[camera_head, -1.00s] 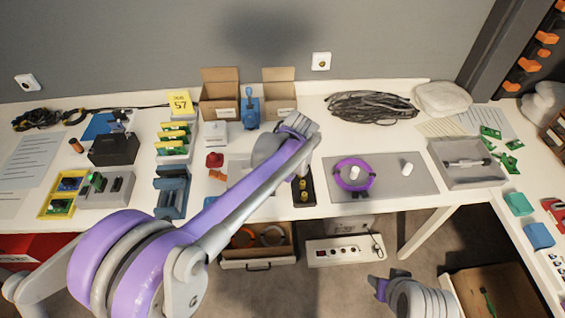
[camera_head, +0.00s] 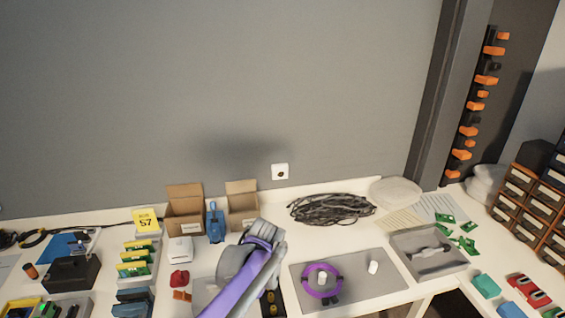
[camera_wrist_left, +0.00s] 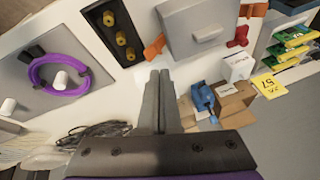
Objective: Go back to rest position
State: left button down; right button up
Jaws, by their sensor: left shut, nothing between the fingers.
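The fingers appear over the bench, between a grey box (camera_wrist_left: 193,28) and cardboard boxes (camera_wrist_left: 235,103). I cannot tell their height above it. My right gripper is outside both views.
The white workbench holds two open cardboard boxes (camera_head: 185,215), a blue tool (camera_head: 215,225), coiled black cable (camera_head: 330,209), a purple ring (camera_head: 305,281) on a grey mat (camera_head: 372,290) and a grey tray (camera_head: 402,248). Orange-fronted drawers (camera_head: 518,186) stand at right. A wall rises behind.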

pick_arm(q)
jog(key=s+a+f+h, duration=0.1)
jog(key=s+a, duration=0.2)
jog(key=s, duration=1.1)
jog(key=s+a+t+h, duration=0.1)
jog(key=s+a, duration=0.1)
jog(key=s, duration=1.1)
jog(key=shift+s+a+f+t+h+p, duration=0.3)
jog(key=shift+s+a+f, duration=0.05)
jog(key=shift+a+f, duration=0.05)
